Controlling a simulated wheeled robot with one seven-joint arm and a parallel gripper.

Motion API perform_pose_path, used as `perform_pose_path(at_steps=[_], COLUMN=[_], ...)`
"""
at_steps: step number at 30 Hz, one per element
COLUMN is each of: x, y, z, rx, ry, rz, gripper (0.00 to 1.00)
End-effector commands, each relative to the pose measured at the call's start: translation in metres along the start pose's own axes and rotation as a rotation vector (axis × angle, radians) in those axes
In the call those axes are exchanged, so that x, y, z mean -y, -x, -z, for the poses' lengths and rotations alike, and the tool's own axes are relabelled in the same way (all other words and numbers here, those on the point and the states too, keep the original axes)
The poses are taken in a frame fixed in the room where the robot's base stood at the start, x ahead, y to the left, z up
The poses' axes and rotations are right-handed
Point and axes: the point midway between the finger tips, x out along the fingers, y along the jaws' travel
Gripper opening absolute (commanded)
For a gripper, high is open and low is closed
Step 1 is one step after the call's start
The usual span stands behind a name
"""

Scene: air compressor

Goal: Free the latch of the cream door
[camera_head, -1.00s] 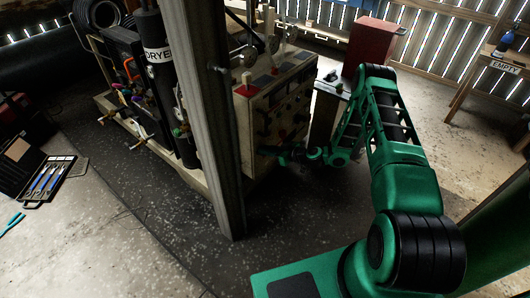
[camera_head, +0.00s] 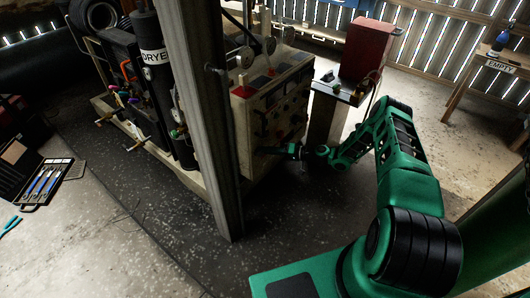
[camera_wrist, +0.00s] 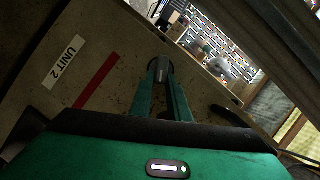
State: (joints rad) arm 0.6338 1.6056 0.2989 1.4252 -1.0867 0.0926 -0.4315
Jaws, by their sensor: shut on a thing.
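The cream door (camera_wrist: 110,85) fills the left and middle of the wrist view. It bears a "UNIT 2" label (camera_wrist: 65,60) and a slanted red stripe. My gripper (camera_wrist: 161,82) is shut on a small dark and grey latch piece (camera_wrist: 159,68) near the door's upper edge; the fingertips hide part of it. In the head view, my gripper (camera_head: 288,150) is at the lower front of the cream cabinet (camera_head: 270,118), right of the post. The latch is too small to make out there.
A grey upright post (camera_head: 205,120) stands left of the cabinet. An open tool case (camera_head: 45,185) lies on the floor at left. The floor in front is mostly clear.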

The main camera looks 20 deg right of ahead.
Motion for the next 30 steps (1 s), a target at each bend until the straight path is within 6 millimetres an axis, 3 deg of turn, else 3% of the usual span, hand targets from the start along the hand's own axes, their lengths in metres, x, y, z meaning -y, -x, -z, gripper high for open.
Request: perform_pose_path(at_steps=[15,30], x=[-0.014,-0.018], y=[-0.002,-0.002], z=[-0.002,-0.003], rx=[-0.006,-0.004], ry=[-0.387,-0.518], rz=[0.155,0.206], gripper=[0.0,0.0])
